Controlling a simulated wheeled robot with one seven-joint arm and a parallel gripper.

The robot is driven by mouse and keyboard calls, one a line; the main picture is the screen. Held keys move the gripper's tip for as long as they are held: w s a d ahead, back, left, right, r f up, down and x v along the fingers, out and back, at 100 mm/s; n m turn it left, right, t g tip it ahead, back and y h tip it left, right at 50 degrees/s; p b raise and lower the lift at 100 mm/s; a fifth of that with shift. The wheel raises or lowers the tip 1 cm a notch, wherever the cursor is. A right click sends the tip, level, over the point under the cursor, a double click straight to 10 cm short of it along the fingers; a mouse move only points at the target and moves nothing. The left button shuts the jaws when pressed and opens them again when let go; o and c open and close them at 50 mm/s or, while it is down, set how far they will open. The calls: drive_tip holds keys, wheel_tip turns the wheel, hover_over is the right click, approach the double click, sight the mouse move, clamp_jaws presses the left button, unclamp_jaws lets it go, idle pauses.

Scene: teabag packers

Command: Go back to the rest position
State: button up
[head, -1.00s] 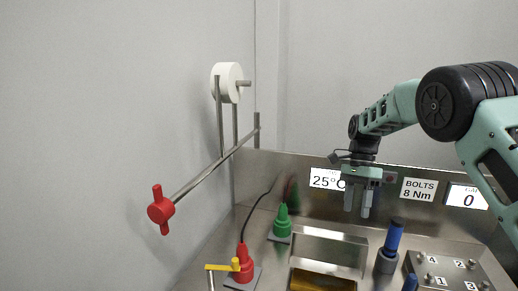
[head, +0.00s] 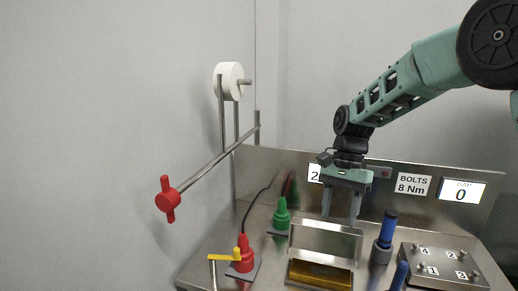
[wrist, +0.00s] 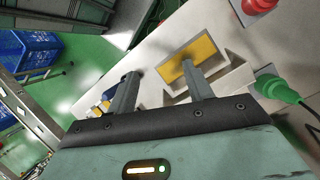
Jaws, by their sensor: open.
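My gripper (head: 341,204) is in the head view, pointing down above the back of the steel bench, behind the steel bin with a yellow inside. In the wrist view my gripper (wrist: 160,84) shows two grey fingers spread apart with nothing between them. The fingers look clear of the bench, though their exact height is hard to tell. My arm reaches in from the upper right of the head view.
A green plug (head: 281,217) and a red plug (head: 244,256) stand left of the bin (head: 325,243). A blue-handled tool (head: 387,232) and a bolt plate (head: 440,265) are to the right. A rail with a white roll (head: 228,82) and red knob (head: 168,199) rises at left.

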drive_tip(key=s+a+r+n+t, duration=0.1)
drive_tip(key=s+a+n, duration=0.3)
drive_tip(key=s, duration=0.5)
drive_tip(key=s+a+r+n+t, duration=0.1)
drive_tip(key=s+a+r+n, duration=0.15)
drive_tip(key=s+n, duration=0.4)
drive_tip(key=s+d+f+n, duration=0.1)
drive_tip(key=s+n, duration=0.2)
drive_tip(key=s, duration=0.4)
drive_tip(key=s+d+f+n+t+h, duration=0.1)
drive_tip(key=s+f+n, duration=0.1)
drive_tip(key=s, duration=0.5)
drive_tip(key=shift+s+n+t, duration=0.3)
drive_tip(key=shift+s+n, duration=0.1)
drive_tip(key=shift+n, duration=0.15)
